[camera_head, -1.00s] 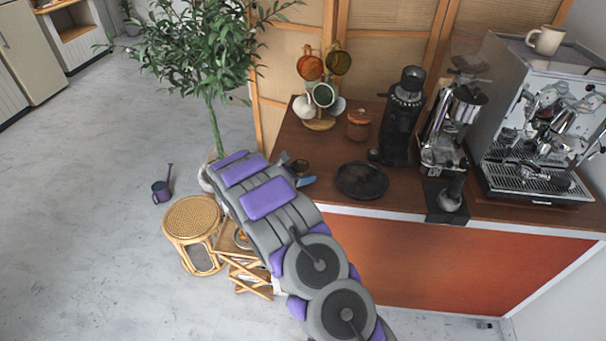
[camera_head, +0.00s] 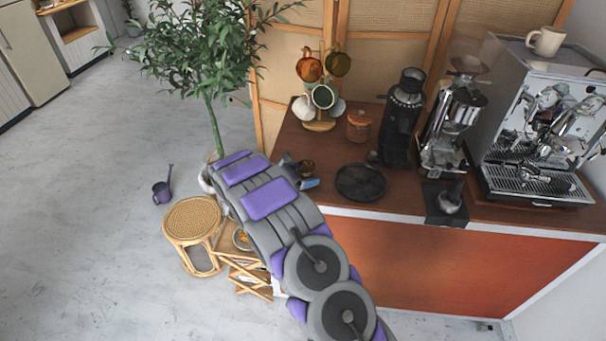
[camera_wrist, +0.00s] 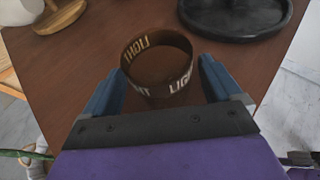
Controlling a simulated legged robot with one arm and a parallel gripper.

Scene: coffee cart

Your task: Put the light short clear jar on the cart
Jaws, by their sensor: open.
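The light short clear jar (camera_wrist: 188,86) is see-through, with white "LIGHT" lettering around it. It appears upright on the brown wooden cart top (camera_wrist: 60,75), between my gripper's blue fingers in the wrist view. My gripper (camera_wrist: 160,82) is open, with one finger on each side of the jar and visible gaps beside it. In the head view, the jar (camera_head: 307,167) is small and dark near the left end of the cart (camera_head: 300,135). My gripper (camera_head: 301,172) is partly hidden there behind my arm.
A round black tray (camera_head: 361,182) lies right of the jar. Behind stand a wooden-lidded jar (camera_head: 359,126) and a mug tree (camera_head: 319,124). Grinders (camera_head: 403,125) and an espresso machine (camera_head: 535,140) fill the right. A rattan stool (camera_head: 193,217) and a plant (camera_head: 200,45) are left of the cart.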

